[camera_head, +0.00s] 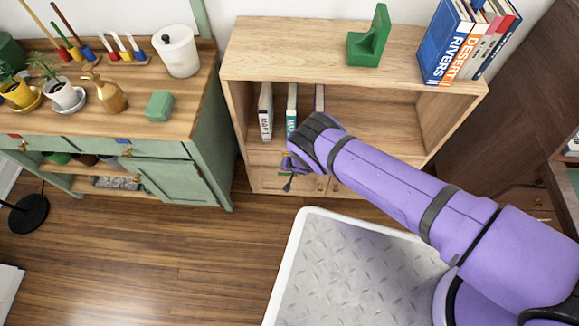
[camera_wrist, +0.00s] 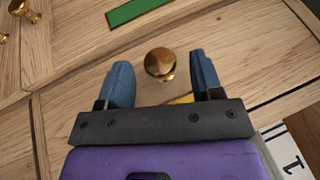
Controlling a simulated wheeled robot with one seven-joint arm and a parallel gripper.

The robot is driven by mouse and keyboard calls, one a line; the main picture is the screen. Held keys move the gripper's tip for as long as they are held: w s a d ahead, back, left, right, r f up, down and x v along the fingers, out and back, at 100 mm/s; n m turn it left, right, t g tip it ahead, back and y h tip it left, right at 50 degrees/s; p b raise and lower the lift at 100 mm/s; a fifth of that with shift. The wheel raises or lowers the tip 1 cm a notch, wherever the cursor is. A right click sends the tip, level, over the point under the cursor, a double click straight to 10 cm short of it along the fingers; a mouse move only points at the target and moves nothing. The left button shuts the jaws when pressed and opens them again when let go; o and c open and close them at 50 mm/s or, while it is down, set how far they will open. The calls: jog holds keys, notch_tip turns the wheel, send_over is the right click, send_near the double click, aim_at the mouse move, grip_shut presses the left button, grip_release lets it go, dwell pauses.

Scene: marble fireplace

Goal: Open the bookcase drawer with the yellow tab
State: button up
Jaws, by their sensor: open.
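The wooden bookcase (camera_head: 290,52) stands against the wall in the head view, with its drawers low at the front and partly hidden by my arm. In the wrist view a brass knob (camera_wrist: 160,64) sits on a light wood drawer front. A yellow tab (camera_wrist: 184,99) shows beside the knob, mostly covered by my gripper. My gripper (camera_wrist: 161,76) is open, with one blue finger on each side of the knob. I see no clear finger contact with it. The drawer front looks flush with the wood around it.
A green tab (camera_wrist: 140,11) marks the neighbouring front, and more brass knobs (camera_wrist: 22,10) show at the left. Books (camera_head: 265,112) stand on the bookcase shelf. A green cabinet (camera_head: 172,180) stands to the left. Wooden floor (camera_head: 180,255) is clear in front of it.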

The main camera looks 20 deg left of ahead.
jog(key=shift+w+a+f, duration=0.15)
jog(key=shift+f, duration=0.3)
grip_shut()
jog(key=s+d, duration=0.4)
jog(key=s, duration=1.3)
jog(key=shift+s, duration=0.15)
grip_release()
jog(key=shift+d+r, duration=0.1)
jog(key=shift+r, duration=0.05)
jog(key=v, duration=1)
jog(key=shift+d+r, duration=0.2)
jog(key=shift+s, duration=0.1)
